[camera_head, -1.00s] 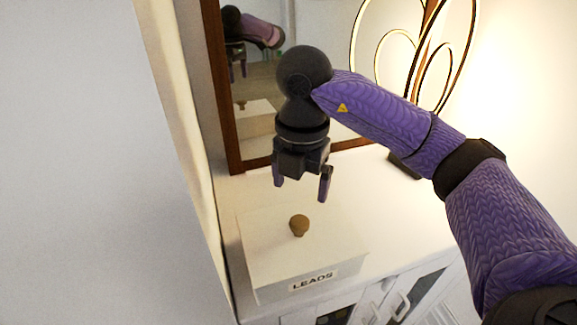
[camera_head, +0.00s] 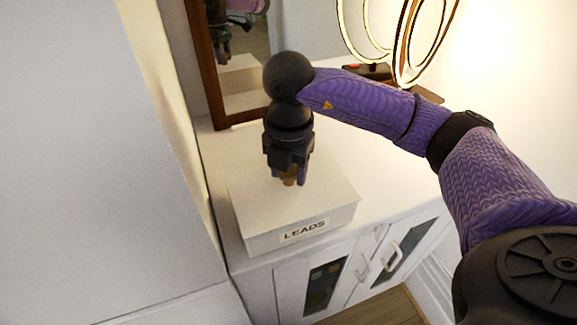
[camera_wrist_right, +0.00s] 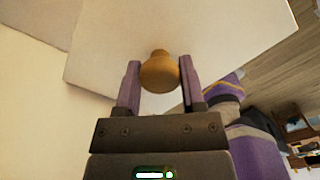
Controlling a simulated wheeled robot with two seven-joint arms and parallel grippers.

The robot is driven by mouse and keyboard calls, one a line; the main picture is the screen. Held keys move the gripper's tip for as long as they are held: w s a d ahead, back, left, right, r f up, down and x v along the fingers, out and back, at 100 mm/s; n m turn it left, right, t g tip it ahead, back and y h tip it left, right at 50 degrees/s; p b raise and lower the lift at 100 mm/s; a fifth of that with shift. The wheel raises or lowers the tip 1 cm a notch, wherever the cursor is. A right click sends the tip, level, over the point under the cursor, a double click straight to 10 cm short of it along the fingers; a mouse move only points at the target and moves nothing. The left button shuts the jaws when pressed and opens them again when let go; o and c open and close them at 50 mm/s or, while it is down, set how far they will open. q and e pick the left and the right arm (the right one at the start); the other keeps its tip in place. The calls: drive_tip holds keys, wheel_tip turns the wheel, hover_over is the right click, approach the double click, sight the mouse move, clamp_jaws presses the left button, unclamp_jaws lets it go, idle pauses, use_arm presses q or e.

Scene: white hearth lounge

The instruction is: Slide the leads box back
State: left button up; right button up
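The leads box (camera_head: 248,212) is white, with a "LEADS" label on its front, and sits on the white cabinet top near its left end and front edge. A round wooden knob (camera_wrist_right: 159,72) stands on its lid. My right gripper (camera_head: 289,182) points down over the lid, with its fingers around the knob. My left gripper is not in view.
A wood-framed mirror (camera_head: 223,125) leans behind the box. A lamp with glowing loops (camera_head: 401,75) stands at the back right of the cabinet top (camera_head: 375,200). A wall rises close on the left. Glass-fronted doors with handles (camera_head: 392,255) are below.

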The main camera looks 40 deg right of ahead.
clamp_jaws()
use_arm(q)
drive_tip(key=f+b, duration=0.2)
drive_tip(key=b, duration=0.1)
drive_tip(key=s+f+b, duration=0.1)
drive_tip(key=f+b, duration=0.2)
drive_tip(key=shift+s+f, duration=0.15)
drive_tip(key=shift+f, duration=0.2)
use_arm(e)
drive_tip(key=w+d, duration=0.3)
drive_tip(key=w, duration=1)
drive_tip(key=shift+w, duration=0.3)
drive_tip(key=shift+d, duration=0.1)
drive_tip(key=o, duration=0.7)
unclamp_jaws()
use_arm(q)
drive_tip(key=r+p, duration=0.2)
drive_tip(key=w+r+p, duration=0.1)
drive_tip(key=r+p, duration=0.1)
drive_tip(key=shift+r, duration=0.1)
use_arm(e)
wheel_tip(320, 180, up, 10)
drive_tip(key=shift+f, duration=0.1)
